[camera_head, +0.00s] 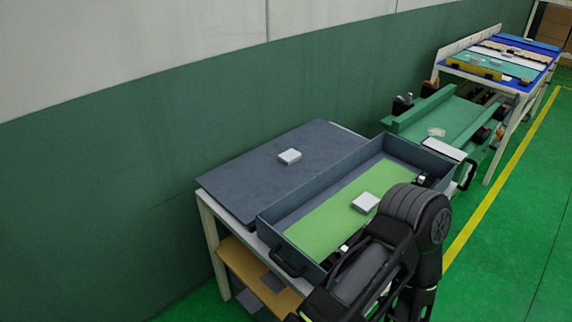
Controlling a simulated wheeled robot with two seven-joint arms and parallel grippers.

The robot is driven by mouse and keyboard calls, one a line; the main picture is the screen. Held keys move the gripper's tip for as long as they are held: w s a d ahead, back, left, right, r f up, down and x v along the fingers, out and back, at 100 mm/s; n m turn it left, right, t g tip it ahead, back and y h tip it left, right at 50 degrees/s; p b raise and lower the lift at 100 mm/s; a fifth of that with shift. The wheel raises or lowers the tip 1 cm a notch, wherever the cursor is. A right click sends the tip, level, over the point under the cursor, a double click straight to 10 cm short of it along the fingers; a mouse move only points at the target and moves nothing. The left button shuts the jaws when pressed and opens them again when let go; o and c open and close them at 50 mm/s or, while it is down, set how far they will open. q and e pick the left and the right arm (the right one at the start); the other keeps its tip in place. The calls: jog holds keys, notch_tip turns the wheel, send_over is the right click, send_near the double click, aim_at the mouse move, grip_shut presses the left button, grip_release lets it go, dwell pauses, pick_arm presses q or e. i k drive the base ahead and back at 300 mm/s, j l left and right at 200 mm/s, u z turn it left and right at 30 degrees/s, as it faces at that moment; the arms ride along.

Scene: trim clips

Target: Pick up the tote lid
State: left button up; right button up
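The tote lid (250,172) looks to be the flat dark grey-blue panel lying on the table behind the tote. A small white block (290,156) rests on it. The open grey-blue tote (395,146) stands in front of the panel, with a green floor and black handles at its ends. Another white block (366,202) sits inside it. One of my black arms covers the tote's near right part at the bottom. I cannot tell which arm it is. No gripper fingers can be made out, so neither gripper's opening shows.
Small black-and-white pieces (421,180) sit near the tote's ends. The table (209,232) has a wooden lower shelf (250,270) and stands near the green wall. A green bench (440,117) and a blue-topped table (545,62) stand beyond. Green floor (520,200) is clear at right.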

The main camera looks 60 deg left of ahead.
aim_at(245, 185)
jog(key=j+u, duration=0.1)
jog(key=u, duration=0.3)
jog(key=j+u, duration=0.1)
jog(key=u, duration=0.35)
jog(key=j+u, duration=0.1)
jog(key=u, duration=0.3)
jog(key=j+u, duration=0.1)
jog(key=u, duration=0.3)
jog(key=i+u, duration=0.1)
jog(key=u, duration=0.35)
jog(key=i+j+u, duration=0.1)
jog(key=j, duration=0.3)
jog(key=j+u, duration=0.15)
jog(key=j, duration=0.25)
jog(key=i+j+u, duration=0.1)
jog(key=j, duration=0.25)
jog(key=i+j+u, duration=0.1)
jog(key=j, duration=0.25)
jog(key=i+j+u, duration=0.1)
jog(key=i+j, duration=0.15)
jog(key=j, duration=0.1)
